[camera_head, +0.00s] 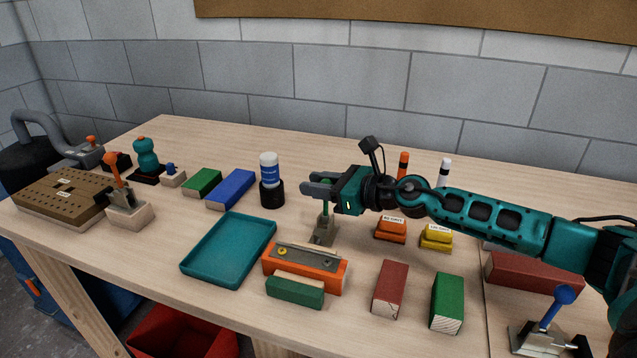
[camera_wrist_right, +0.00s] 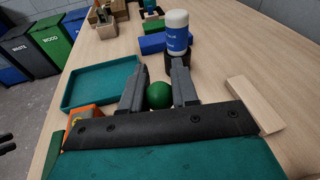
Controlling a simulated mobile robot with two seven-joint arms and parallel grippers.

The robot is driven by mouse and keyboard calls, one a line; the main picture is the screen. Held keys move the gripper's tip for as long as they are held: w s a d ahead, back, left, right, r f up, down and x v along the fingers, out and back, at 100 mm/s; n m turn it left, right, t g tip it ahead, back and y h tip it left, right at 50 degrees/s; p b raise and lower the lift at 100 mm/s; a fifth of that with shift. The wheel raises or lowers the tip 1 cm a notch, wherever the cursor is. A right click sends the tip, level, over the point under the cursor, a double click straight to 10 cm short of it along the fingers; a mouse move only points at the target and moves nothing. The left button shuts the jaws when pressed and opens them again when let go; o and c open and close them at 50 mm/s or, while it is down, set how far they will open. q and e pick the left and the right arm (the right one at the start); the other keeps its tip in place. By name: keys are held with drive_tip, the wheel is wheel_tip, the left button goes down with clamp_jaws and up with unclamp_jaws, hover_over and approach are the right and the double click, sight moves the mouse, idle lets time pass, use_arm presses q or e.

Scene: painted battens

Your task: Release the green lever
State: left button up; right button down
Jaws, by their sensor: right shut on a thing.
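The green lever (camera_head: 324,222) stands on a small metal base on the table in the head view. Its round green knob (camera_wrist_right: 159,95) shows between the fingers in the right wrist view. My right gripper (camera_head: 318,188) comes in from the right and is shut on the knob, with one finger on each side (camera_wrist_right: 159,88). The fingers hide part of the knob in the head view. My left gripper is in neither view.
A teal tray (camera_head: 228,250), an orange box (camera_head: 306,268) and a white-capped blue bottle (camera_head: 269,172) stand near the lever. Painted blocks lie in front. An orange lever (camera_head: 113,170) is at the left, a blue lever (camera_head: 556,305) at the right front.

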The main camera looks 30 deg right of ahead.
drive_tip(key=shift+s+a+f, duration=0.1)
drive_tip(key=shift+f, duration=0.05)
drive_tip(key=c, duration=0.9)
unclamp_jaws()
drive_tip(key=shift+o, duration=0.2)
drive_tip(key=b+v, duration=0.1)
drive_tip(key=v, duration=1.2)
drive_tip(key=shift+b, duration=0.3)
